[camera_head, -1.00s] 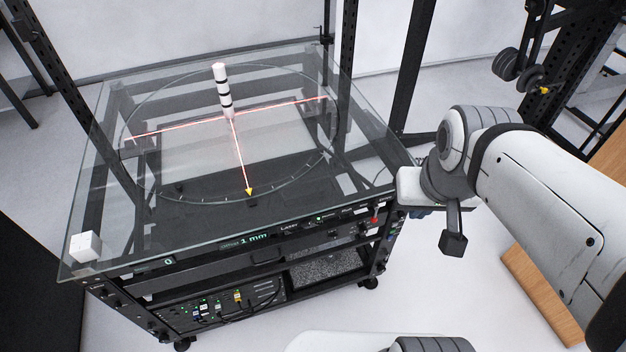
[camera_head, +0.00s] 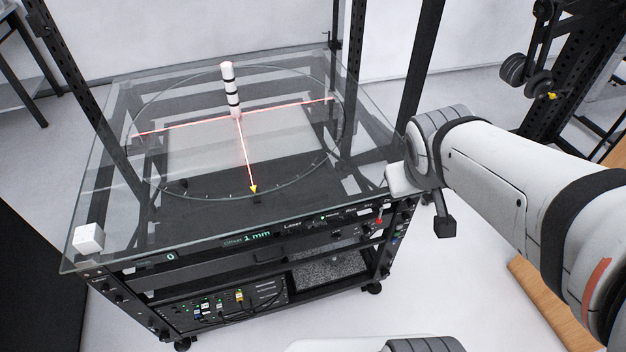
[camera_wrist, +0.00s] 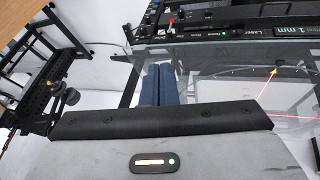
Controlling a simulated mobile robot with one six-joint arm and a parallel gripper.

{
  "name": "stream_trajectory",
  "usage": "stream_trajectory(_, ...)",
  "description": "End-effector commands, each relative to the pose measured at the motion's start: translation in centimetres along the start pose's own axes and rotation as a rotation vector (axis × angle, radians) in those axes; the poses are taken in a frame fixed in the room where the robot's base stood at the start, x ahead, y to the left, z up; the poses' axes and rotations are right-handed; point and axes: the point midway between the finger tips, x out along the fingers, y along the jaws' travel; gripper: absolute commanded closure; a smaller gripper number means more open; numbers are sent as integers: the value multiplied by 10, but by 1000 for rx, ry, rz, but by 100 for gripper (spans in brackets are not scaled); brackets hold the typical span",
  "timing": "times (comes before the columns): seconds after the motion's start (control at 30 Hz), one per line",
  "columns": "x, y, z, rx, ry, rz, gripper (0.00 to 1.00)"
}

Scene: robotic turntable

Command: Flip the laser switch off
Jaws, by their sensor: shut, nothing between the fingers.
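The Laser label (camera_head: 293,226) is on the front panel of the turntable rack, with a green light (camera_head: 322,217) beside it. The label also shows in the wrist view (camera_wrist: 258,31). The laser switch's own lever is too small to make out. Red laser lines (camera_head: 243,150) cross the turntable and meet at a black-and-white striped post (camera_head: 230,95). My gripper (camera_wrist: 159,68) shows blue fingers, shut and empty, in the wrist view. It points toward the panel, apart from it. In the head view the fingers are hidden; my wrist is at the rack's front right corner.
Black uprights (camera_head: 413,75) rise around the rack.

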Motion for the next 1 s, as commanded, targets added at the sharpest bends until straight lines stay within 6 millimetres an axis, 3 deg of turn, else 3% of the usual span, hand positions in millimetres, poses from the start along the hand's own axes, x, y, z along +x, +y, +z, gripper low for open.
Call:
stream_trajectory(0.03, 31, 6, -6, -73, 40, 52, 100)
stream_trajectory(0.13, 70, 14, -32, -260, 150, 130, 100)
stream_trajectory(0.23, 106, 4, -55, -471, 260, 148, 100)
stream_trajectory(0.37, 155, -34, -70, -761, 392, 76, 100)
stream_trajectory(0.5, 200, -89, -57, -1040, 494, -106, 100)
stream_trajectory(0.7, 233, -145, -14, -1291, 560, -377, 100)
stream_trajectory(0.83, 238, -158, 2, -1357, 571, -471, 100)
stream_trajectory(1.0, 237, -161, 6, -1375, 574, -497, 100)
